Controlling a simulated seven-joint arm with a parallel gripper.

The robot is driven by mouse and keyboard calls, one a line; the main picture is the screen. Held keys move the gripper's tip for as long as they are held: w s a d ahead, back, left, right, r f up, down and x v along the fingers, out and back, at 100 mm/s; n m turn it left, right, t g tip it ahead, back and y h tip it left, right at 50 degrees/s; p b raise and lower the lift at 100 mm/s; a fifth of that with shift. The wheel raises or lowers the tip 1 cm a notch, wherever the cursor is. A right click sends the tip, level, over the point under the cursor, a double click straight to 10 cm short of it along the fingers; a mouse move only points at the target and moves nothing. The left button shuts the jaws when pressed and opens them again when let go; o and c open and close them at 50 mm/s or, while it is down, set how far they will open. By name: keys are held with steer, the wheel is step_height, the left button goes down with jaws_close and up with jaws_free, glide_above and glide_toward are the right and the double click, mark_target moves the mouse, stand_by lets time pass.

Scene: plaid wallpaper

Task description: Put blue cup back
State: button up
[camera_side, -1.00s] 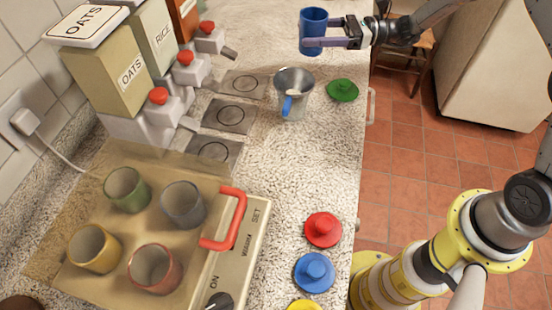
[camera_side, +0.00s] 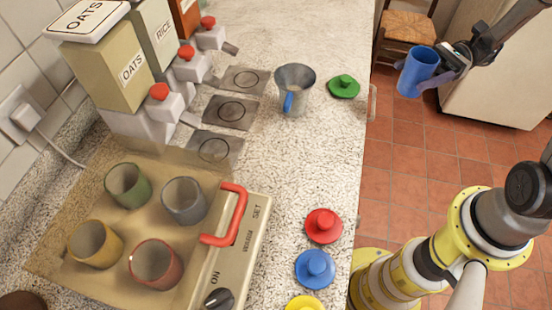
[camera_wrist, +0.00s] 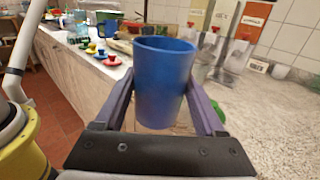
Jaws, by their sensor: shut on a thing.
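The blue cup (camera_side: 418,70) is held in my gripper (camera_side: 446,64), out past the right edge of the counter and above the tiled floor. The cup is close to upright in the side view, with a slight tilt. In the wrist view the blue cup (camera_wrist: 163,80) sits between the two fingers of my gripper (camera_wrist: 162,108), which are shut on its sides. A warming tray (camera_side: 128,235) at the lower left holds a green cup (camera_side: 127,185), a grey cup (camera_side: 184,200), a yellow cup (camera_side: 95,244) and a red cup (camera_side: 156,264).
A metal measuring cup (camera_side: 294,88) with a blue handle stands on the counter. Green (camera_side: 344,86), red (camera_side: 323,225), blue (camera_side: 315,269) and yellow (camera_side: 303,303) lids lie along its right edge. Dispensers (camera_side: 158,68) line the back left. A chair (camera_side: 409,20) stands beyond.

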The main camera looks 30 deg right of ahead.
mark_target(405, 94)
step_height(405, 94, down, 5)
steer(key=shift+f, duration=0.2)
steer(key=shift+a+f, duration=0.15)
steer(key=shift+a, duration=0.25)
steer(key=a, duration=1)
steer(key=w+a, duration=0.1)
steer(key=a, duration=0.9)
steer(key=w+a, duration=0.1)
steer(key=a, duration=1)
steer(key=shift+w, duration=0.2)
steer(key=shift+a+f, duration=0.15)
steer(key=shift+f, duration=0.15)
steer(key=shift+f, duration=0.2)
steer(key=o, duration=1.5)
